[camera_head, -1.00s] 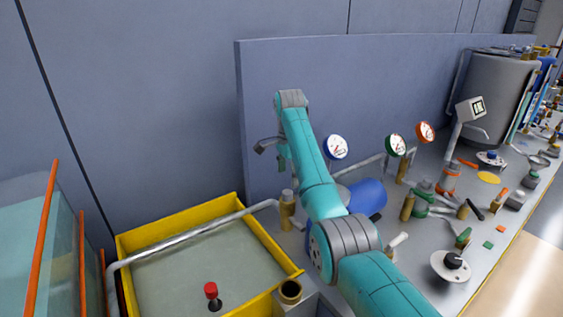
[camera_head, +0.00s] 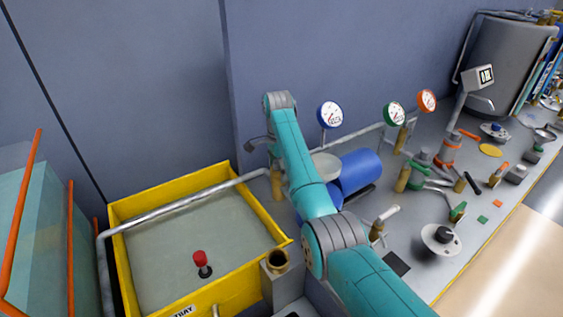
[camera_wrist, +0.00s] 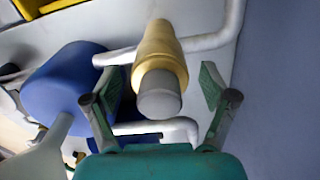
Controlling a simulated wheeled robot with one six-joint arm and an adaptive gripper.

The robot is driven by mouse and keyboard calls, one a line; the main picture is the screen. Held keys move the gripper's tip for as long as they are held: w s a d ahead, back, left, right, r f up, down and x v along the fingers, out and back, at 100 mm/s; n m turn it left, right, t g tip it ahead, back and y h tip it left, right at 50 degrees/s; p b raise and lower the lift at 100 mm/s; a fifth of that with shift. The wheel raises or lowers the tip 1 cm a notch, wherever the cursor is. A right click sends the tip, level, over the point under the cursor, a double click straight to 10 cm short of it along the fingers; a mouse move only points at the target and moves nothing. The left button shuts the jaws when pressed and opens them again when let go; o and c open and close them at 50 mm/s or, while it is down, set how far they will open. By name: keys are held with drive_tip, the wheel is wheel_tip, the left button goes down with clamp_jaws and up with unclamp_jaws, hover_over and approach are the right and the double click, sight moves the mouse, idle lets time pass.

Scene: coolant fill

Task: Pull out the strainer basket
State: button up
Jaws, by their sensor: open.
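In the wrist view a brass cylinder (camera_wrist: 160,52) with a grey round top (camera_wrist: 159,100) stands between my gripper's fingers (camera_wrist: 158,94). It looks like the strainer; a basket inside it cannot be seen. The fingers are spread on either side with gaps, and the gripper holds nothing. In the head view the brass cylinder (camera_head: 277,186) stands at the end of the pipe beside the yellow tray, below my gripper (camera_head: 274,164), which is partly hidden by my arm.
A yellow tray (camera_head: 187,182) with a red-topped knob (camera_head: 200,259) is at left. A blue cylinder (camera_head: 361,169) lies right of my arm; it also shows in the wrist view (camera_wrist: 62,82). Gauges, valves and pipes crowd the bench at right. A grey wall panel (camera_head: 330,60) stands behind.

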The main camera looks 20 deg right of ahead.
drive_tip(key=c, duration=1.3)
drive_tip(key=o, duration=0.4)
drive_tip(key=shift+c, duration=0.5)
drive_tip(key=shift+r, duration=0.2)
drive_tip(key=shift+w+r, duration=0.1)
drive_tip(key=shift+r, duration=0.3)
drive_tip(key=c, duration=0.4)
drive_tip(key=shift+r, duration=0.15)
